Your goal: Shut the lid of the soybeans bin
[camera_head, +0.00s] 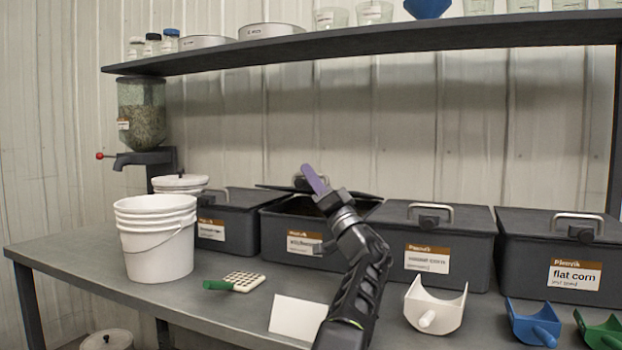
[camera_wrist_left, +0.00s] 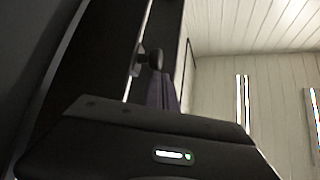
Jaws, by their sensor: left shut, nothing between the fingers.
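The bin with the blurred label (camera_head: 304,243), second from the left, appears to be the soybeans bin. Its front stands open, and its dark lid (camera_head: 270,187) shows as a thin raised edge at the back, with a metal handle behind my gripper. My left gripper (camera_head: 314,179) is shut and empty, its purple fingers pointing up in front of the lid and above the bin opening. My forearm hides the bin's right part. In the left wrist view the fingers (camera_wrist_left: 164,92) are beside a dark panel with a handle mount (camera_wrist_left: 150,60), apparently the lid. Whether they touch is unclear. My right gripper is not in view.
Closed bins stand on both sides, including the flat corn bin (camera_head: 560,260) at right. White buckets (camera_head: 157,245) stand at left. A green-handled seed counter (camera_head: 235,282), a white card (camera_head: 297,318) and scoops (camera_head: 435,305) lie in front. A shelf (camera_head: 400,42) runs above.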

